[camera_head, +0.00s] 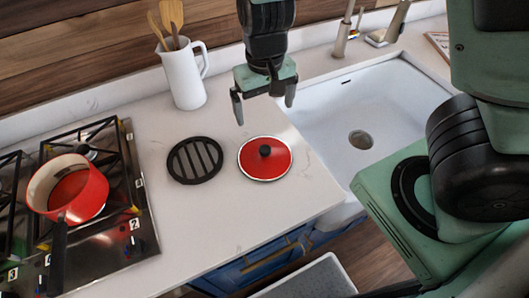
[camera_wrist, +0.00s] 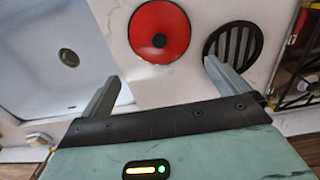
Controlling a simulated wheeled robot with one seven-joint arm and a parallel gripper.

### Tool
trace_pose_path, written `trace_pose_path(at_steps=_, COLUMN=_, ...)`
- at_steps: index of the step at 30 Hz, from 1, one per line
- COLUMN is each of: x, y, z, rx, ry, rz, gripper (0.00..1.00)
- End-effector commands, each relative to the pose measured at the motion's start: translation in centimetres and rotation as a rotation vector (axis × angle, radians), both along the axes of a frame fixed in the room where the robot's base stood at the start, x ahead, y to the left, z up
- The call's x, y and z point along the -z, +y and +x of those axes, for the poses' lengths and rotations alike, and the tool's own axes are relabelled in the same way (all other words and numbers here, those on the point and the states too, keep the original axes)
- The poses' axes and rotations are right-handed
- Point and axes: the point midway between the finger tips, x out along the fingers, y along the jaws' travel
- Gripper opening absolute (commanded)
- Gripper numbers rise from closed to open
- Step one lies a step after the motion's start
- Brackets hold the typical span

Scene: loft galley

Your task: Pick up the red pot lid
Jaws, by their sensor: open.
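The red pot lid (camera_head: 258,168) lies flat on the white counter, with a black knob at its centre and a pale rim. It also shows in the wrist view (camera_wrist: 158,20), ahead of the fingers and between them. My gripper (camera_head: 264,110) is open and empty, above the counter near the sink's left edge. In the head view it appears above and behind the lid, apart from it. In the wrist view the two fingers (camera_wrist: 158,78) are spread wide. Nothing hides the lid.
A black round trivet (camera_head: 194,160) lies just left of the lid. A red saucepan (camera_head: 85,203) sits on the gas stove (camera_head: 135,255) at left. A white pitcher (camera_head: 185,80) with wooden utensils stands behind. The sink (camera_head: 325,105) opens to the right. Counter in front of the lid is clear.

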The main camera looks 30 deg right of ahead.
Motion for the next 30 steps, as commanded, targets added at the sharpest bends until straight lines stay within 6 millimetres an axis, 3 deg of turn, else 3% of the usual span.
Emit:
trace_pose_path(at_steps=12, x=8.8, y=-0.1, z=-0.1, rx=0.004, ry=0.006, rz=-0.002, gripper=0.99)
trace_pose_path(at_steps=23, x=11.9, y=0.0, z=0.0, rx=0.002, ry=0.003, rz=0.000, gripper=0.99)
trace_pose_path(at_steps=30, x=15.5, y=0.0, z=0.1, rx=0.003, ry=0.005, rz=0.001, gripper=0.99)
